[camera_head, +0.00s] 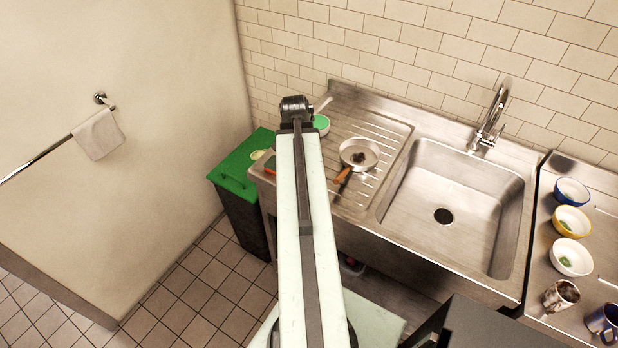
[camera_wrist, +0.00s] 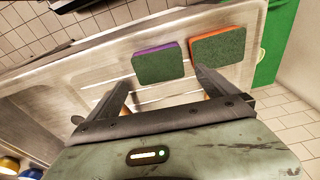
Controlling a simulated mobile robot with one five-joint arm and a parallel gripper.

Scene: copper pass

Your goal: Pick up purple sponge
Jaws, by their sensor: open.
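The purple sponge (camera_wrist: 159,65) lies on the draining board in the wrist view, its dark green scouring face up and a purple edge showing along its far side. My gripper (camera_wrist: 160,82) is open and empty, its two fingers apart. The sponge appears between and just beyond the fingertips; I cannot tell how high the fingers are above it. In the head view my arm covers the spot where the purple sponge lies, and my fingers are hidden there.
An orange sponge (camera_wrist: 224,47) lies right beside the purple one, close to my right finger. A pan (camera_head: 359,154) sits on the ribbed board, left of the sink basin (camera_head: 455,195). A green-lidded bin (camera_head: 238,168) stands by the left end. Bowls (camera_head: 572,222) stand far right.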

